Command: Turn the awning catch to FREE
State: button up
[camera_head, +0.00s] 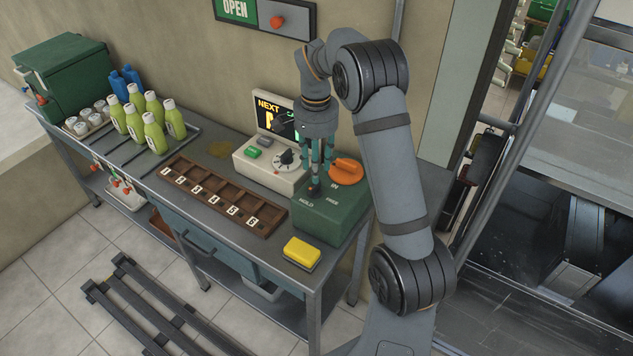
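A green box (335,219) stands on the right end of the metal bench. Its top carries the white words IN, HOLD and FREE. An orange handle (346,171) sits at its back right, beside IN. A small dark part (314,189) shows near HOLD, right under my gripper; I cannot tell whether it is the catch's lever or a fingertip. My gripper (316,172) points down over the left part of the box top. Its fingers look slightly apart, but their tips merge with the dark part, so contact and grip are unclear. The catch's pointing direction is hidden.
A dial box (263,171) with a NEXT screen stands left of the green box. A numbered wooden tray (217,202) and yellow sponge (301,253) lie in front. Several bottles (153,131) stand farther left. An OPEN sign (236,10) with a red knob is on the wall.

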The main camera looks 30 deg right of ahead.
aim_at(315, 188)
notch_tip(315, 188, down, 6)
jog(key=shift+f+p, duration=0.2)
jog(key=shift+p, duration=0.15)
jog(key=shift+c, duration=1.3)
grip_shut()
